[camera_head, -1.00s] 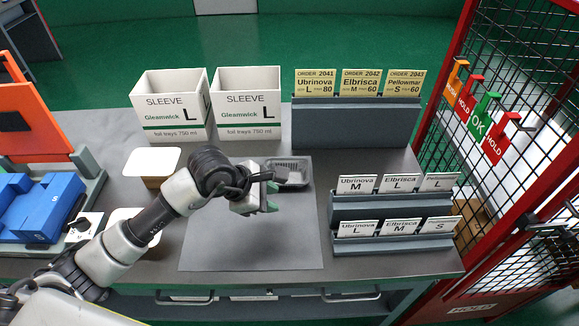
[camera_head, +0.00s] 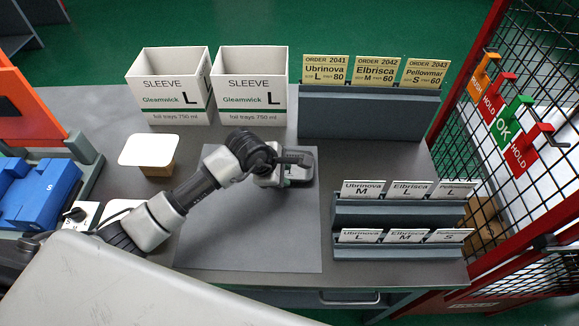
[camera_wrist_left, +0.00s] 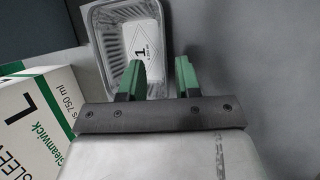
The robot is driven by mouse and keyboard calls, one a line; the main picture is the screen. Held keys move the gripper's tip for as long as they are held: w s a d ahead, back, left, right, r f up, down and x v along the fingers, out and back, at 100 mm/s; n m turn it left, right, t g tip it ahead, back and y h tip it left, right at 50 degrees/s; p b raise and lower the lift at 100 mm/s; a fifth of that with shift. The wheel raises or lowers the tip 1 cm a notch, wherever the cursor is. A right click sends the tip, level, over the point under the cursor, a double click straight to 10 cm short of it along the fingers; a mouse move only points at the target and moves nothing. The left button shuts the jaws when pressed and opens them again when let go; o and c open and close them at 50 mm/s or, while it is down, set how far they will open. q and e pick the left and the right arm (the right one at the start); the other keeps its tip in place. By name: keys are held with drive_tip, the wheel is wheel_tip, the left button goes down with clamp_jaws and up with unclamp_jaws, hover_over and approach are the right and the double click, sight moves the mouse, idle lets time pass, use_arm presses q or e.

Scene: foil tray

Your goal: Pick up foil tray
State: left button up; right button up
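The foil tray (camera_head: 302,158) is a shallow silver-grey rectangular container on the grey mat, partly hidden by my left gripper (camera_head: 288,176) in the head view. In the left wrist view the tray (camera_wrist_left: 112,45) shows from above, with a white label marked 1 on its floor. My left gripper (camera_wrist_left: 160,78) is open, its two green fingers apart. One finger overlaps the tray's inside in that view and the other lies outside its right wall. I cannot tell how far down the fingertips reach. My right gripper is not in view.
Two white sleeve boxes marked L (camera_head: 168,90) (camera_head: 250,90) stand behind. A white-lidded container (camera_head: 150,150) is left, a card rack (camera_head: 400,208) right, an order-card stand (camera_head: 365,115) behind right. The grey mat's front (camera_head: 260,240) is clear.

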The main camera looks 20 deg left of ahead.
use_arm(q)
drive_tip(key=shift+x, duration=1.7)
drive_tip(key=shift+s, duration=0.1)
clamp_jaws()
